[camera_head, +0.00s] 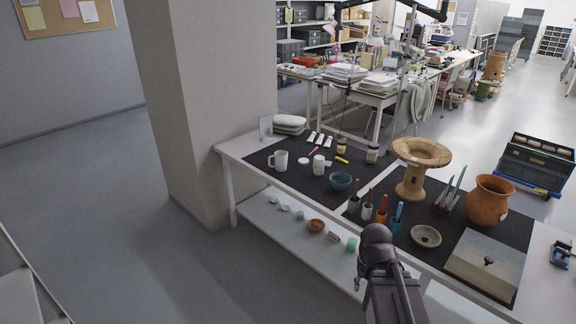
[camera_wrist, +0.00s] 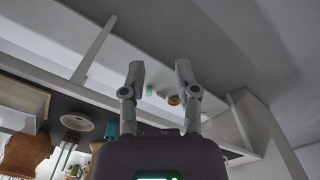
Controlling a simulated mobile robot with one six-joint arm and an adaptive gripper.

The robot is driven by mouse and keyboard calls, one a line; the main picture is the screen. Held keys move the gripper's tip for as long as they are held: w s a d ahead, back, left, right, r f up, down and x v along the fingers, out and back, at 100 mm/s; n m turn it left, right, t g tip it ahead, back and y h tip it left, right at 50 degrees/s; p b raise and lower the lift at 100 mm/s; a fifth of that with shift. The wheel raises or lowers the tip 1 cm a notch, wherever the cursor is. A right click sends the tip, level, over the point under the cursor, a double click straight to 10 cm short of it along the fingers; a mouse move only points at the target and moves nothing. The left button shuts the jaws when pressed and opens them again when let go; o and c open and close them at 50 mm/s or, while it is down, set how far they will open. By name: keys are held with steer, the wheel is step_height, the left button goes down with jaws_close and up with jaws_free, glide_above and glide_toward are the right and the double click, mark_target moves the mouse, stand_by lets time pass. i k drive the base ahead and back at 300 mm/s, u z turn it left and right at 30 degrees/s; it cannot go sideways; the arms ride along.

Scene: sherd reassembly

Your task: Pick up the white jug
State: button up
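The white jug (camera_head: 280,161) stands upright on the dark mat near the left end of the white table in the head view. Its handle faces left. A white lidless-looking cylinder (camera_head: 318,165) stands to its right. My gripper (camera_wrist: 160,75) shows in the wrist view with its two fingers apart and nothing between them touching. My arm is at the lower middle of the head view, well to the right of and nearer than the jug. I cannot make out the jug in the wrist view.
A blue bowl (camera_head: 340,182), tool cups (camera_head: 366,211), a wooden stand (camera_head: 412,185) and a terracotta pot (camera_head: 487,200) stand on the table (camera_head: 232,150). Small dishes lie on the lower shelf (camera_head: 270,222). A pillar (camera_head: 215,90) rises behind the left end.

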mark_target(281, 157)
steer(key=u, duration=1.55)
steer(key=i, duration=2.65)
steer(key=z, duration=0.05)
